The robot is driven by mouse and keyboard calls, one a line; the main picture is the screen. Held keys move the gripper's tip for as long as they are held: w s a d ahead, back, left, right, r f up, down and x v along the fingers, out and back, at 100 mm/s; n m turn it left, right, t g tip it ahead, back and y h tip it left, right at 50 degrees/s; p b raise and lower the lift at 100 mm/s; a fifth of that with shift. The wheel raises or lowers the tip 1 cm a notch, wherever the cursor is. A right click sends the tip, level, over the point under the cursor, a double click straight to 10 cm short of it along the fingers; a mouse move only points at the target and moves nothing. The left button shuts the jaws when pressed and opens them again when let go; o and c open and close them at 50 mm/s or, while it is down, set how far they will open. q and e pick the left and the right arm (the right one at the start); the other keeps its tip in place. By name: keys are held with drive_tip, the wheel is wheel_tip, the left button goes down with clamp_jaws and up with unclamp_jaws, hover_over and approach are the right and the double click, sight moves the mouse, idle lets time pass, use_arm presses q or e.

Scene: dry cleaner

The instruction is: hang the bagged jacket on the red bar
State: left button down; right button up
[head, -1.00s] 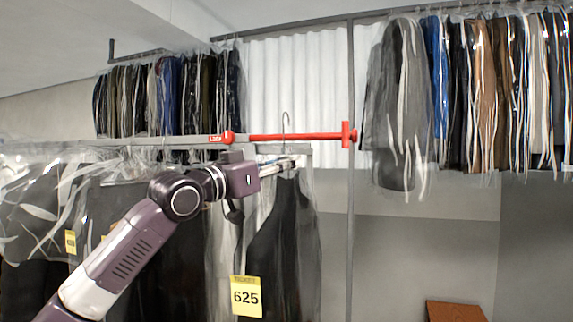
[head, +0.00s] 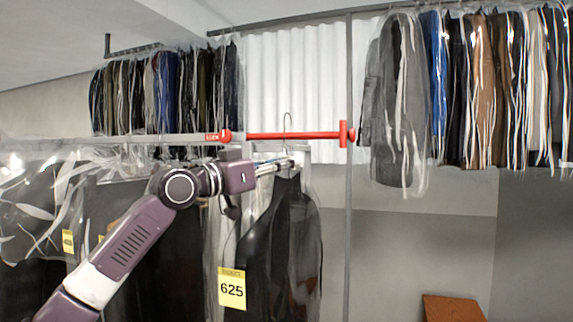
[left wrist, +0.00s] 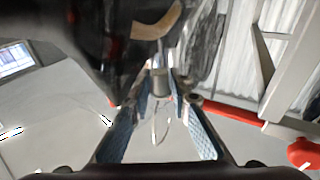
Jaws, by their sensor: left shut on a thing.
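The bagged jacket (head: 285,240) is black in clear plastic, with a yellow ticket 625 (head: 232,289). My left gripper (head: 284,164) is shut on its hanger just below the hook (head: 288,122). The red bar (head: 295,136) has a red end stop at its right. In the head view the hook rises past the bar, its top above it; whether it is in front, over or behind cannot be told. In the left wrist view the fingers (left wrist: 163,88) close on the hanger neck, and the hook (left wrist: 160,130) stands apart from the red bar (left wrist: 245,107). My right gripper is not in view.
Bagged garments (head: 95,200) fill the rail left of the red bar. More bagged clothes hang behind at the upper left (head: 168,90) and at the right (head: 470,90). A grey upright post (head: 350,230) stands just right of the jacket.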

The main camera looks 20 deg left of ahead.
use_arm(q)
drive_tip(key=shift+s+r, duration=0.2)
drive_tip(key=shift+r, duration=0.05)
drive_tip(key=shift+w, duration=0.1)
drive_tip(key=shift+w+d, duration=0.15)
drive_tip(key=shift+w, duration=2.85)
drive_tip(key=shift+f, duration=0.15)
drive_tip(key=shift+f+b, duration=0.8)
drive_tip(key=shift+f, duration=0.65)
drive_tip(key=shift+f, duration=0.2)
